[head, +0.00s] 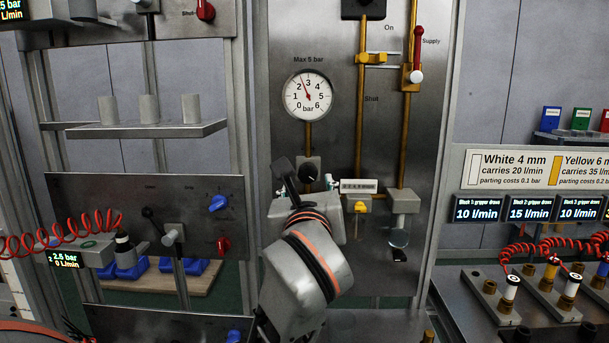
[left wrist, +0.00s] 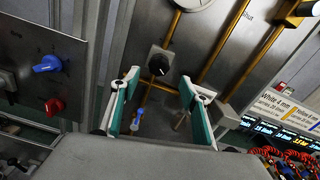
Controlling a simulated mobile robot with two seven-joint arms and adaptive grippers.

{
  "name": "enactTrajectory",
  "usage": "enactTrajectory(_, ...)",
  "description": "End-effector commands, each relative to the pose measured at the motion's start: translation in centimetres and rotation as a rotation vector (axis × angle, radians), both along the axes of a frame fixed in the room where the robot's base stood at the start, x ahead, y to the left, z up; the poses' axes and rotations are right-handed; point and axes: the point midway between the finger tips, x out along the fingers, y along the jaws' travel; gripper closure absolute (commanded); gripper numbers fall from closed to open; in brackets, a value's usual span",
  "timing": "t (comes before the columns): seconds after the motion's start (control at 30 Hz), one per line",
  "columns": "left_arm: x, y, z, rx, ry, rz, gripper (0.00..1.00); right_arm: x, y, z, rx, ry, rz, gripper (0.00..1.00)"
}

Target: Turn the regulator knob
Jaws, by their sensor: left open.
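The regulator knob (head: 308,172) is a small black round knob on a grey block, below the pressure gauge (head: 307,96) on the metal panel. It also shows in the left wrist view (left wrist: 158,65), with a white mark on its face. The gauge needle points between 2 and 3 bar. My left gripper (head: 307,183) is in front of the knob in the head view and hides the lower part of its block. In the left wrist view my left gripper (left wrist: 159,77) is open and empty. The knob shows between and just beyond its fingertips; contact is not visible. My right gripper is not in view.
Brass pipes (head: 362,90) and a red supply lever (head: 417,45) are right of the gauge. A left panel carries a blue knob (head: 218,203) and a red knob (head: 224,245). A shelf (head: 150,129) juts out at upper left. A bench with coiled red hoses is at right.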

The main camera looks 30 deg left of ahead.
Motion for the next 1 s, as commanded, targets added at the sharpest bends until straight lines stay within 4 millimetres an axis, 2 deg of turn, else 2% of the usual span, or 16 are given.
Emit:
enactTrajectory(0.4, 4.9, 3.4, 0.0, 0.006, 0.003, 0.007, 0.55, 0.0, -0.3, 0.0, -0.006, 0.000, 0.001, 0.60)
enactTrajectory(0.8, 5.7, 3.9, -0.1, 0.002, 0.001, 0.006, 0.55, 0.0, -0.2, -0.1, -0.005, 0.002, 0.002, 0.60)
enactTrajectory(0.83, 5.7, 3.9, -0.1, 0.002, 0.001, 0.006, 0.60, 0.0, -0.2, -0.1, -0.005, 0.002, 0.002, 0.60)
enactTrajectory(0.97, 5.7, 3.9, -0.1, 0.003, 0.002, 0.006, 0.93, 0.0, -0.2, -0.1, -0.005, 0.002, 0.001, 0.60)
enactTrajectory(1.0, 5.7, 3.9, -0.1, 0.003, 0.002, 0.006, 0.93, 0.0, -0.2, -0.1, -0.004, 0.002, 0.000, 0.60)
